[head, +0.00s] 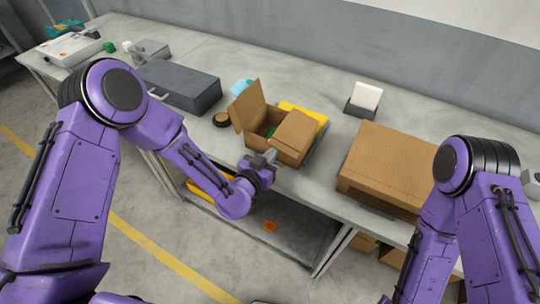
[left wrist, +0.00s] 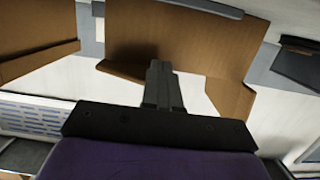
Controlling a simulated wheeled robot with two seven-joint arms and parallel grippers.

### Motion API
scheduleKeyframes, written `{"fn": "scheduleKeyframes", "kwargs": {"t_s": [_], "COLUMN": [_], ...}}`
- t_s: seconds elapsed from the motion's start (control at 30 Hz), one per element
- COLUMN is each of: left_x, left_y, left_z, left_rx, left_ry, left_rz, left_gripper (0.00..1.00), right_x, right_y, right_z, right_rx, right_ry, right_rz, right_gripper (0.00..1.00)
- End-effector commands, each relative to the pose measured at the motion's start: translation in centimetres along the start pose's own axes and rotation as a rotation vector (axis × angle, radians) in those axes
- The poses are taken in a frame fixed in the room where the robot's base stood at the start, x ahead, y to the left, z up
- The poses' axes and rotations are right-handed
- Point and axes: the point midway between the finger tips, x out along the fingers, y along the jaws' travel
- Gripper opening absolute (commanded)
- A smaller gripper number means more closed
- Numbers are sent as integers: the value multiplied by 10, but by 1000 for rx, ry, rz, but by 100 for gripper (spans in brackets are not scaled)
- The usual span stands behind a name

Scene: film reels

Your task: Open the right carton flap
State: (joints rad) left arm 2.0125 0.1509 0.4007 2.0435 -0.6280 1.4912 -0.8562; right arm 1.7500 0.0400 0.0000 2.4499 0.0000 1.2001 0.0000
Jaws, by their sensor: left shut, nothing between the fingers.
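A small brown carton (head: 258,146) stands on the grey workbench. Its left flap (head: 247,103) stands up and leans outward. Its right flap (head: 295,131) lies over the right part of the opening, and something green (head: 271,131) shows inside. My left gripper (head: 266,158) is shut and empty at the carton's front side, below the right flap. In the left wrist view the shut fingers (left wrist: 161,78) point at a brown cardboard panel (left wrist: 183,38); I cannot tell whether they touch it. My right arm shows at the right, but its gripper is out of view.
A yellow item (head: 304,111) lies behind the carton, with a dark round reel (head: 222,119) to its left. A grey case (head: 181,85) is further left. Bare bench (head: 325,178) lies between the cartons.

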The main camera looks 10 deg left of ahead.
Motion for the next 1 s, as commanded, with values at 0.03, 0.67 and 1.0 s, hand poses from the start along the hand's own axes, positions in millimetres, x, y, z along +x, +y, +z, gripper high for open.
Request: {"fn": "scheduleKeyframes", "kwargs": {"t_s": [0.03,0.67,1.0], "left_x": [-2,-6,-6], "left_y": [1,10,14], "left_z": [-9,-27,-31], "left_rx": [1,0,0], "left_ry": [1,0,-1], "left_rz": [2,3,0], "left_gripper": [0,0,0], "right_x": [-7,-19,-21], "right_y": [1,2,2], "right_z": [-3,-8,-8], "right_rx": [0,0,0], "right_ry": [0,0,0], "right_rz": [0,0,0], "right_gripper": [51,51,51]}}
